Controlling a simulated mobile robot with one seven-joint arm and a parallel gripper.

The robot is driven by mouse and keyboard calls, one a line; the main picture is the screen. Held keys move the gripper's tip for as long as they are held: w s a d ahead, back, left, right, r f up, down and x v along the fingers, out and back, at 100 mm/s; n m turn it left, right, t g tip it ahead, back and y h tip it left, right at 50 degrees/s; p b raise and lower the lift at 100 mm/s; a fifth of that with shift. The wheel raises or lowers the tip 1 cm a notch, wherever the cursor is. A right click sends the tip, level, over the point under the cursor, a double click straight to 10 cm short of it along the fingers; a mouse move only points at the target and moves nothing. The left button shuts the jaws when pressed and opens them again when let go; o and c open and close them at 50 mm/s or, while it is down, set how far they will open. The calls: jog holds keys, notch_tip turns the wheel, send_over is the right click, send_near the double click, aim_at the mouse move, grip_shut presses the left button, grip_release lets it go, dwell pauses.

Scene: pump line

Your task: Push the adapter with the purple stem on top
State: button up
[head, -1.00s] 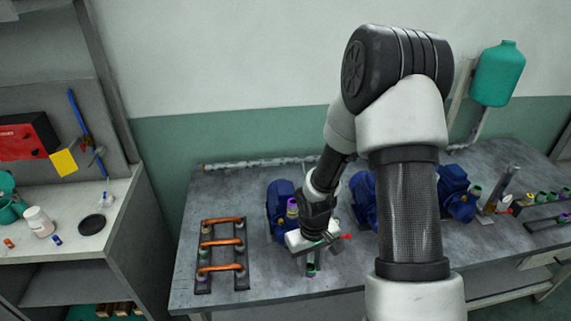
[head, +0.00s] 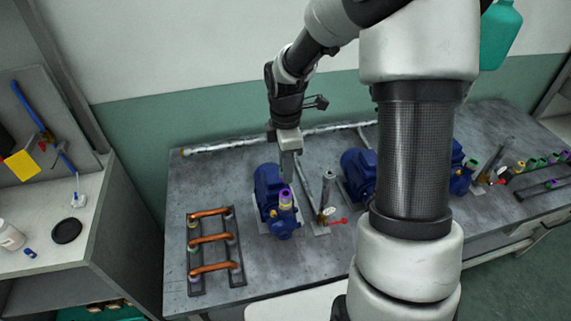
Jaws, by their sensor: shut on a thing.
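The adapter with the purple stem on top (head: 286,198) stands upright at the front of the left blue pump (head: 268,190). It has a yellow band below the purple. My gripper (head: 287,179) points down from above, right over the purple stem. Its fingers are close together at the top of the adapter, shut on it. The exact contact is too small to see, and the fingers partly hide the area behind the stem.
A valve with a red handle (head: 337,221) and an upright grey pipe (head: 328,188) stand just right of the pump. A rack of copper pipes (head: 209,240) lies to the left. More blue pumps (head: 358,172) are to the right, partly behind my arm. The front of the table is clear.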

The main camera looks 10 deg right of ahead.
jog(key=b, duration=0.4)
send_over(286, 193)
jog(key=shift+f, duration=2.7)
jog(key=shift+f, duration=0.7)
jog(key=o, duration=1.1)
jog(key=shift+o, duration=0.2)
jog(key=shift+r+p, duration=2.5)
jog(key=shift+r, duration=0.6)
notch_tip(286, 193, up, 17)
jog(key=shift+r, duration=0.2)
